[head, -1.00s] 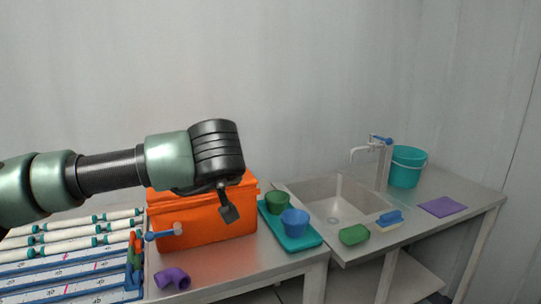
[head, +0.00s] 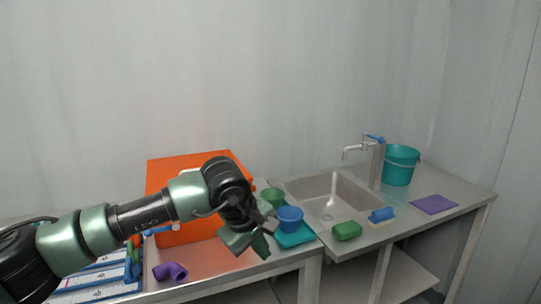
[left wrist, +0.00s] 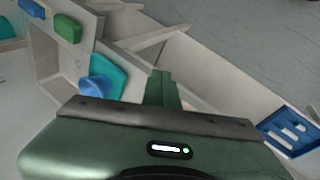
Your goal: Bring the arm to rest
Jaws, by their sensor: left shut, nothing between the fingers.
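My left arm comes in from the left in the head view, its wrist bent downward. My left gripper (head: 262,243) is at the front edge of the steel counter, left of and nearer than the teal tray. Its fingers are together with nothing between them; in the left wrist view the closed fingers (left wrist: 162,88) point away over the counter edge and floor. My wrist hides part of the orange box (head: 165,178) behind it. My right gripper is in neither view.
A purple elbow pipe (head: 171,271) lies near the front edge.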

